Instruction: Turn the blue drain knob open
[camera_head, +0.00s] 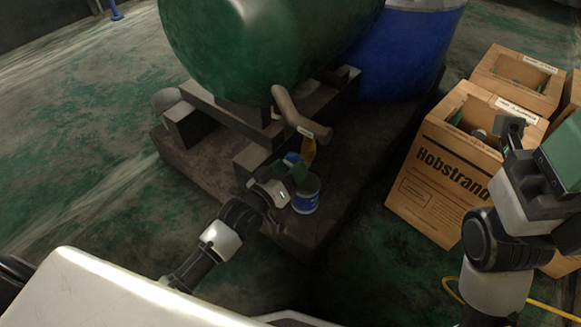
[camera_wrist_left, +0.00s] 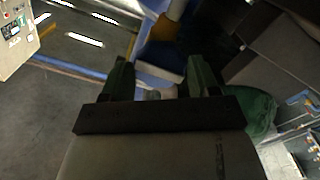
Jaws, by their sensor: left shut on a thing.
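The blue drain knob (camera_head: 293,158) sits low at the front of the green tank (camera_head: 260,45), below a tan bent pipe (camera_head: 297,115). My left gripper (camera_head: 293,169) reaches it from the lower left and is shut on it, its green fingers partly covering it. In the left wrist view my left gripper (camera_wrist_left: 157,80) has a finger on each side of the blue part (camera_wrist_left: 160,58); the exact contact is dark. My right gripper (camera_head: 515,135) is at the right, above the cardboard boxes; its jaws are not clear.
A blue and white can (camera_head: 306,195) stands just below the knob on the dark plinth (camera_head: 290,235). A blue drum (camera_head: 410,50) stands behind. A Hobstrand box (camera_head: 425,195) is at the right. Floor at left is clear.

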